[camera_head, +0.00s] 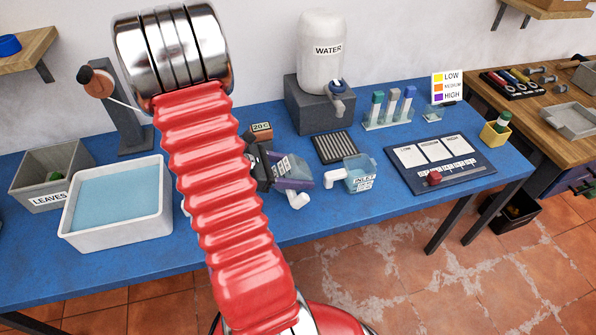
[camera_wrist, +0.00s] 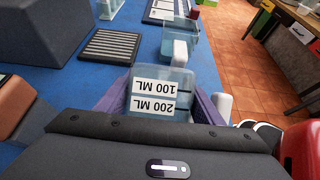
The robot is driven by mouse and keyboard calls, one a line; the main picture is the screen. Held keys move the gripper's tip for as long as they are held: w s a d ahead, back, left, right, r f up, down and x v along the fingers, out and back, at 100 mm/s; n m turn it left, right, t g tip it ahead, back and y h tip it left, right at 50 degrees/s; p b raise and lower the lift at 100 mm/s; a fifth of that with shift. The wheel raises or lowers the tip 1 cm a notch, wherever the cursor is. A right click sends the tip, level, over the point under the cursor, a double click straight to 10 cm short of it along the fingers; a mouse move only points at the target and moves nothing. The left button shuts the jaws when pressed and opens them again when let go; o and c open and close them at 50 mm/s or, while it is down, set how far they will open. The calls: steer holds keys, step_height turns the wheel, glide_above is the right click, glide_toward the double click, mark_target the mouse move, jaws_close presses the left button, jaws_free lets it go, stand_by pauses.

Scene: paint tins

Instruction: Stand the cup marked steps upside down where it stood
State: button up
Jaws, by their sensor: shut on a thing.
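My gripper (camera_head: 272,172) is shut on a clear bluish cup (camera_head: 284,163) with a white handle, over the middle of the blue table. In the wrist view, the cup (camera_wrist: 163,80) sits between the purple fingers of my gripper (camera_wrist: 163,108). Its white label reads 100 ML and 200 ML, with the letters upside down in that view. In the head view the cup looks tilted, partly hidden by my gripper. I cannot tell whether it touches the table. Another cup, marked INLET (camera_head: 362,174), stands just to the right with its handle toward my gripper.
A grey ridged mat (camera_head: 335,147) and a white water tank (camera_head: 321,60) on a grey block stand behind. A water-filled white tub (camera_head: 117,232) and a LEAVES box (camera_head: 44,190) stand left. A dark board (camera_head: 440,165) lies right. Bare table shows near the front edge.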

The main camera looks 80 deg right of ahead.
steer(key=shift+f, duration=0.35)
steer(key=o, duration=1.7)
steer(key=shift+o, duration=0.2)
steer(key=v, duration=1.3)
steer(key=shift+w+a, duration=0.2)
steer(key=shift+w, duration=0.15)
steer(key=shift+r, duration=0.1)
